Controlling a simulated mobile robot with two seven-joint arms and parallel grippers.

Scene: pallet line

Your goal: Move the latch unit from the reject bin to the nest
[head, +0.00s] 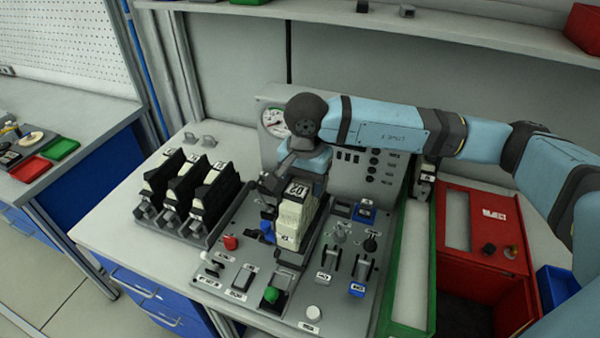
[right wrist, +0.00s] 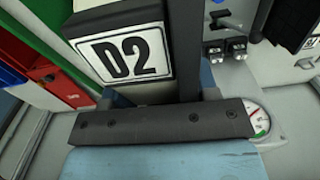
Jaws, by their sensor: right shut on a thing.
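The latch unit (head: 291,220) is a cream block with a dark top and a white label; the label reads D2 in the right wrist view (right wrist: 122,55). My right gripper (head: 270,198) is shut on it at its upper part, and the arm reaches in from the right. The unit is upright over the dark nest (head: 288,258) in the middle of the grey control panel. I cannot tell whether its base touches the nest. The red reject bin (head: 453,290) stands at the right, its inside dark. My left gripper is not in view.
Several black units stand in a dark rack (head: 180,222) at the left. The panel (head: 240,257) carries buttons and levers around the nest. A green-edged tray (head: 408,275) lies between panel and reject bin. A gauge (head: 273,121) is on the upright panel behind.

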